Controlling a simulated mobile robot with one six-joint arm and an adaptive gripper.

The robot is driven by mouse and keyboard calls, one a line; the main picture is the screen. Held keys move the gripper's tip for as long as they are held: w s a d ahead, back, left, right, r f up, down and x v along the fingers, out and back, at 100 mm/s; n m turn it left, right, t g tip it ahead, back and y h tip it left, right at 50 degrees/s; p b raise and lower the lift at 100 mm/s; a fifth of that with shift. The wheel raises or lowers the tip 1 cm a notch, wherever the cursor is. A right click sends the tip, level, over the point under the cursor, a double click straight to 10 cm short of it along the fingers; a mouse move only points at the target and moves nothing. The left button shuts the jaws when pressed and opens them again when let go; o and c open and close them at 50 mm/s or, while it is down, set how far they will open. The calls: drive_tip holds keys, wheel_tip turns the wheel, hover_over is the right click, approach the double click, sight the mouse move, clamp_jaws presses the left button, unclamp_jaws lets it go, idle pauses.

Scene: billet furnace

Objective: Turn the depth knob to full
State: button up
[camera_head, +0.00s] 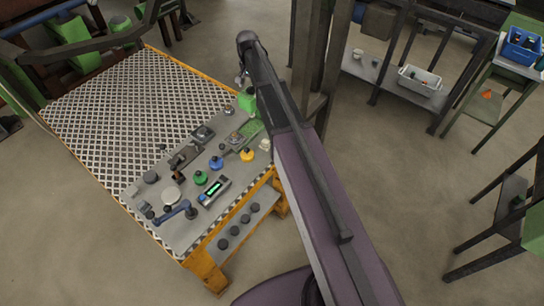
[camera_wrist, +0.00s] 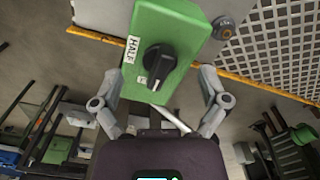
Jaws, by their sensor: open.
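In the wrist view a green box carries a black depth knob (camera_wrist: 159,61) with a light pointer mark on it. A white label (camera_wrist: 132,49) reading HALF is on the left of the box face, and part of another small label shows below the knob. The pointer's exact direction is hard to tell. My gripper (camera_wrist: 160,76) is open, with one finger on each side of the box's lower part and the knob between them, not clamped. In the head view my gripper (camera_head: 241,78) is just above the green box (camera_head: 248,102) at the panel's far right corner.
The grey panel (camera_head: 180,238) holds a green knob (camera_head: 201,177), a blue knob (camera_head: 216,162), a yellow knob (camera_head: 246,155), a green-lit display (camera_head: 213,191) and a blue-handled lever (camera_head: 176,211). A perforated deck (camera_head: 120,100) lies left. A grey bin (camera_head: 420,82) stands on a back shelf.

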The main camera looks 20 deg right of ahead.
sight(251, 87)
drive_tip(key=m, duration=0.4)
wheel_tip(251, 87, up, 14)
drive_tip(key=p, duration=1.4)
drive_tip(key=s+f+n+b, duration=0.5)
drive_tip(key=s+f+b, duration=0.6)
drive_tip(key=s, duration=0.3)
drive_tip(key=s+f+n+b, duration=0.5)
drive_tip(key=s+f+b, duration=0.5)
drive_tip(key=s, duration=0.5)
drive_tip(key=shift+f+b, duration=0.35)
